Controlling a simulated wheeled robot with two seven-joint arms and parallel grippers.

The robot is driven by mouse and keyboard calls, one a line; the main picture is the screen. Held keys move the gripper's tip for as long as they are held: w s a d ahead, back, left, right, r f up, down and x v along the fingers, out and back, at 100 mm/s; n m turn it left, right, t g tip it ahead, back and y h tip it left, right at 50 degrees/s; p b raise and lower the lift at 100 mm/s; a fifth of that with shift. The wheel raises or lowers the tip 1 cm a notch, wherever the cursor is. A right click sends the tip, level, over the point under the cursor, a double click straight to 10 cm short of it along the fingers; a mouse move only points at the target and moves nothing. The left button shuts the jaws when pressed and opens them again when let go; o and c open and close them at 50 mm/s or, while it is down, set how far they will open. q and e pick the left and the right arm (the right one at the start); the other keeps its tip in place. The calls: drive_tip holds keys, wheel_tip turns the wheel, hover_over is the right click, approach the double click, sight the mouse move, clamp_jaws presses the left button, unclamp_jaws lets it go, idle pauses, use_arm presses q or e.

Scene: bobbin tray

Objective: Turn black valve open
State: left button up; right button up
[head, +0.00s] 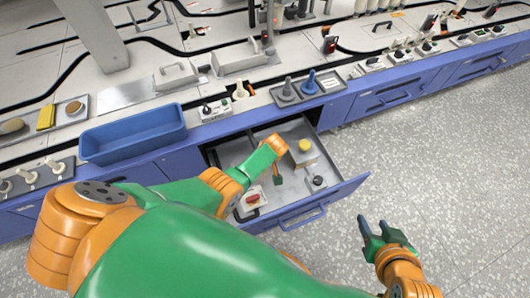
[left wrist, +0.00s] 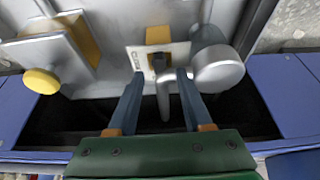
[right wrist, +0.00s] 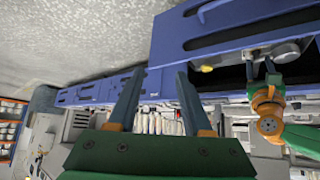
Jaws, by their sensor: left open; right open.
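In the left wrist view a small valve with a black centre (left wrist: 159,63) sits on a light plate with lettering too small to read surely. A grey lever-like part (left wrist: 163,98) extends from it towards my gripper. My left gripper (left wrist: 158,78) is open, one finger on each side of the valve; contact cannot be told. In the head view my left gripper (head: 277,170) is down inside the open drawer (head: 342,192) and hides the valve. My right gripper (head: 372,226) is open and empty above the floor, right of the drawer; it also shows in the right wrist view (right wrist: 160,88).
A box with a yellow knob (head: 304,146) stands close by in the drawer. A grey cylinder (left wrist: 218,66) is right beside the valve. A red knob on a plate (head: 253,198) lies nearer. A blue bin (head: 133,134) and a crowded bench are behind. Floor right is clear.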

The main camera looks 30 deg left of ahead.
use_arm(q)
drive_tip(key=p+v, duration=0.4)
drive_tip(key=v, duration=0.1)
drive_tip(key=shift+d+r, duration=0.1)
drive_tip(key=shift+r, duration=0.05)
use_arm(e)
drive_tip(key=s+d+f+g+h, duration=0.1)
drive_tip(key=s+f+g, duration=0.4)
drive_tip(key=f, duration=0.6)
drive_tip(key=s+d, duration=0.1)
drive_tip(key=s, duration=0.1)
drive_tip(key=shift+s+f, duration=0.25)
drive_tip(key=shift+s, duration=0.1)
